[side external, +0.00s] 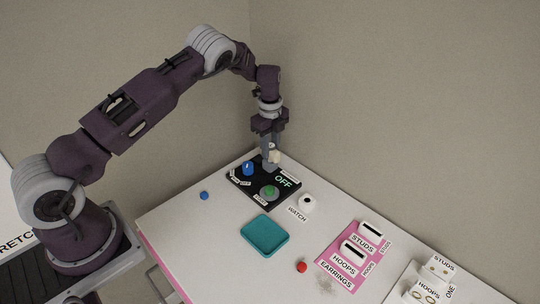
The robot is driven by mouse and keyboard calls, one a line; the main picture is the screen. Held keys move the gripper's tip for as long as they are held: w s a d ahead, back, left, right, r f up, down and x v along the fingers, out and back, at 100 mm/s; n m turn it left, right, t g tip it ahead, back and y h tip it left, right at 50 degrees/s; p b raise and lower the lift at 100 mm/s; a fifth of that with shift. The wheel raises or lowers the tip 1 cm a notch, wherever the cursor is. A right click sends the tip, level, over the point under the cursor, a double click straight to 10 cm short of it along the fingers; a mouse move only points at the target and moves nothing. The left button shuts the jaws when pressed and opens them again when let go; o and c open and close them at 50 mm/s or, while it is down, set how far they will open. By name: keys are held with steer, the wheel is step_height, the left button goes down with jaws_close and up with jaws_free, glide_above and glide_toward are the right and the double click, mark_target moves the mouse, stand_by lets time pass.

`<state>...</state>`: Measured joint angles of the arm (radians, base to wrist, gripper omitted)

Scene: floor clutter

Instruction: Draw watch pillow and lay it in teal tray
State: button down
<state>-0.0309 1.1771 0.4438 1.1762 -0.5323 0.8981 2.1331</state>
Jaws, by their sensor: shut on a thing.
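My gripper (270,162) points down and is shut on a small cream piece (275,157), which looks like the watch pillow, though it is too small and partly hidden to be sure. In the picture it overlaps the far edge of the black panel; its height above it is unclear. A small white block (307,206) with a dark round spot on top, perhaps an opening, stands by the WATCH label, right of the panel and apart from my gripper. The teal tray (264,236) lies flat and empty, nearer the camera than the panel.
The black panel (238,188) carries a blue knob (248,169), a green button (269,193) and an OFF sign. A blue ball (204,195) and a red ball (302,267) lie loose. A pink earrings mat (327,262) with slotted blocks is right of the tray.

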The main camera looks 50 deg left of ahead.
steer(key=shift+r, duration=0.2)
steer(key=shift+r, duration=1.85)
steer(key=shift+d, duration=0.15)
steer(key=s+d+r, duration=0.2)
steer(key=s+d, duration=0.6)
steer(key=d, duration=0.2)
glide_above(265, 236)
step_height(265, 236, down, 8)
steer(key=shift+f, duration=0.25)
